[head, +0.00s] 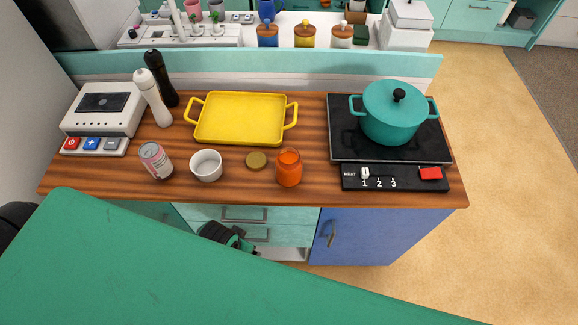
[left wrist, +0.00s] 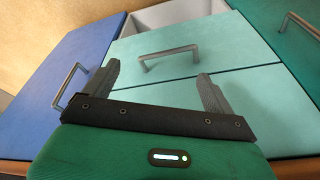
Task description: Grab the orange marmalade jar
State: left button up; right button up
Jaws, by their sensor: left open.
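The orange marmalade jar (head: 289,168) stands upright near the front edge of the wooden counter, right of centre in the head view. A flat brownish-gold lid (head: 256,160) lies just left of it, apart from it. My left gripper (head: 226,236) is below the counter top, in front of the pale green drawers, lower and to the left of the jar. In the left wrist view the left gripper (left wrist: 160,88) is open, with nothing between its fingers. The jar is not in that view. My right gripper is not in view.
On the counter (head: 325,190), a white bowl (head: 206,166) and a can (head: 155,160) stand left of the lid. A yellow tray (head: 240,119) lies behind. A teal pot (head: 392,112) sits on the black stove (head: 345,130) to the right. Drawer handles (left wrist: 168,57) protrude near the gripper.

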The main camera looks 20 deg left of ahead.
pick_arm(q)
notch_tip(320, 180, up, 9)
jog(key=w+d+r+m+h, duration=0.4)
jog(key=w+d+r+m, duration=0.85)
jog(key=m, duration=0.75)
notch_tip(320, 180, up, 10)
jog(key=m+g+y, duration=0.3)
jog(key=m+y, duration=0.1)
jog(key=m, duration=1.5)
send_over(289, 160)
jog(key=s+d, duration=0.1)
jog(key=s, duration=0.1)
jog(key=f+p, duration=0.1)
jog(key=f, duration=0.7)
jog(key=f+p, duration=0.1)
jog(key=f, duration=0.3)
jog(key=shift+s+a+f+p, duration=0.1)
jog(key=shift+s+f+p, duration=0.2)
jog(key=shift+s+f, duration=0.1)
jog(key=shift+f, duration=0.55)
jog(key=c, duration=1.3)
jog(key=shift+w+r, duration=0.1)
jog(key=shift+c, duration=0.8)
